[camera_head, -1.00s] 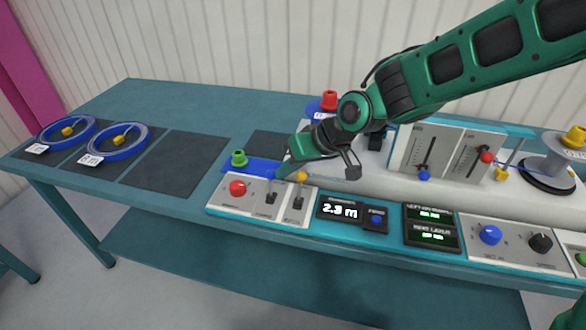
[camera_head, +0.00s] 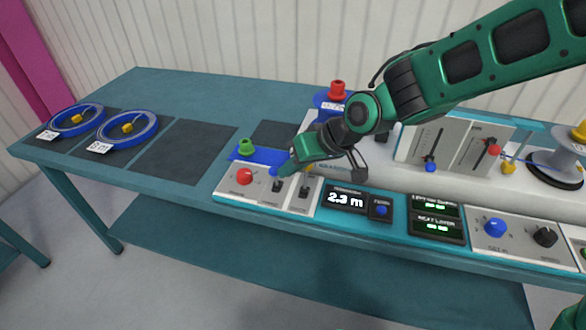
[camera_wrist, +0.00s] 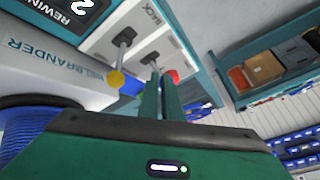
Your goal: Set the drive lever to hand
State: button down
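Two levers stand on the grey left end of the bench panel; their labels are too small to read in the head view. One has a blue ball (camera_head: 273,171), the other a yellow knob that also shows in the wrist view (camera_wrist: 116,79). My gripper (camera_head: 281,173) is at the blue-ball lever. In the wrist view my gripper's fingers (camera_wrist: 160,78) are close together, with a narrow gap. The second lever's dark stem (camera_wrist: 150,58) runs to the fingertips, which hide its ball.
A red knob (camera_head: 244,176) is left of the levers, with a green knob (camera_head: 245,146) behind it. Sliders (camera_head: 430,150) stand farther right. Blue cable coils (camera_head: 127,130) lie at the left end.

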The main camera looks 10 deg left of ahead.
jog(key=shift+w+d+f, duration=0.1)
jog(key=shift+w+f, duration=0.1)
jog(key=shift+f, duration=0.2)
jog(key=shift+w+d+r, duration=0.1)
jog(key=shift+d, duration=0.1)
jog(key=w+d, duration=0.1)
jog(key=w+d+r, duration=0.1)
jog(key=w+d, duration=0.1)
jog(key=shift+d, duration=0.1)
jog(key=s+d+r, duration=0.5)
jog(key=s+r, duration=0.1)
jog(key=r, duration=0.1)
jog(key=shift+s+d, duration=0.15)
dwell(0.3)
